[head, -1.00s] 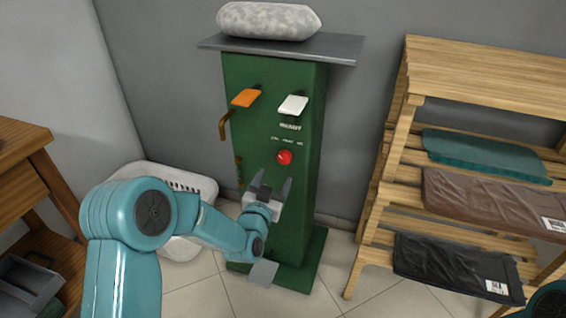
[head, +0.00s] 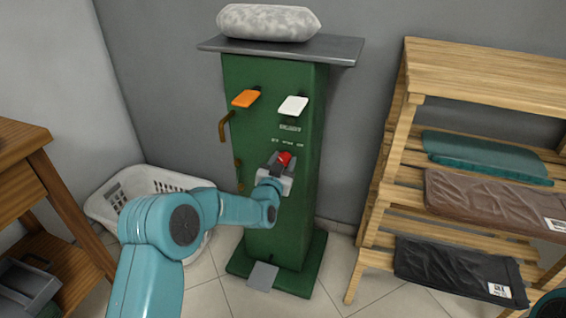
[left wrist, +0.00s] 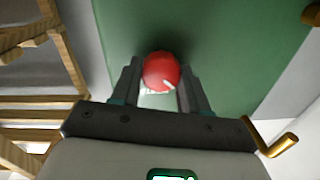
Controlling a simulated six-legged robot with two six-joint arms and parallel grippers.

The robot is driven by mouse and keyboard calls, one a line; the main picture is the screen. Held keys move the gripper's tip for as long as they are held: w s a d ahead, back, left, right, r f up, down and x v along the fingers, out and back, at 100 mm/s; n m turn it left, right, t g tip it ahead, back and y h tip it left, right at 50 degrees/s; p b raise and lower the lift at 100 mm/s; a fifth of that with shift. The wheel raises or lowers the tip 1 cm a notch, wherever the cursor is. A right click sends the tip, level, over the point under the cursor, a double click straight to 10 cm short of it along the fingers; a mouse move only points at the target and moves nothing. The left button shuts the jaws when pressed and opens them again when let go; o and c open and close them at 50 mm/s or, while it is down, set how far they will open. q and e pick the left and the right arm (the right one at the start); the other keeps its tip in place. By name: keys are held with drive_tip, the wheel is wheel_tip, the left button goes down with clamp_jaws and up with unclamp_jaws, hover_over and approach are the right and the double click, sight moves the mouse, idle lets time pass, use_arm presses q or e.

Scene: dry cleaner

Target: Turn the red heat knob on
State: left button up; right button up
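The red heat knob (head: 284,158) is a round red dial on the front of the green machine (head: 262,225), below the white lever and a line of small markings. My left gripper (head: 280,162) is up at the knob. In the left wrist view the red knob (left wrist: 161,72) sits between the two fingers of my left gripper (left wrist: 160,85), with a narrow gap seeming to show on each side. A small pale mark shows on the knob's lower right in that view. My right gripper is out of view.
An orange lever (head: 246,98), a white lever (head: 293,106) and a brass handle (head: 225,127) stick out near the knob. A wooden rack (head: 400,130) with folded garments stands right. A white basket (head: 150,183) and a wooden table (head: 30,150) are left.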

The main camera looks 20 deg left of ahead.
use_arm(q)
drive_tip(key=c, duration=0.5)
drive_tip(key=shift+o, duration=0.2)
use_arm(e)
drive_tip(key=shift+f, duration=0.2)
use_arm(q)
drive_tip(key=m+b, duration=0.2)
drive_tip(key=m, duration=0.1)
drive_tip(key=shift+f, duration=0.1)
drive_tip(key=m+b, duration=0.2)
drive_tip(key=m, duration=0.2)
drive_tip(key=shift+m, duration=0.3)
drive_tip(key=m+b, duration=0.1)
drive_tip(key=m, duration=0.1)
drive_tip(key=m+b, duration=0.1)
drive_tip(key=m, duration=0.2)
drive_tip(key=shift+m+t+h, duration=0.3)
drive_tip(key=shift+h, duration=0.1)
drive_tip(key=shift+m+b, duration=0.8)
drive_tip(key=shift+m, duration=1.9)
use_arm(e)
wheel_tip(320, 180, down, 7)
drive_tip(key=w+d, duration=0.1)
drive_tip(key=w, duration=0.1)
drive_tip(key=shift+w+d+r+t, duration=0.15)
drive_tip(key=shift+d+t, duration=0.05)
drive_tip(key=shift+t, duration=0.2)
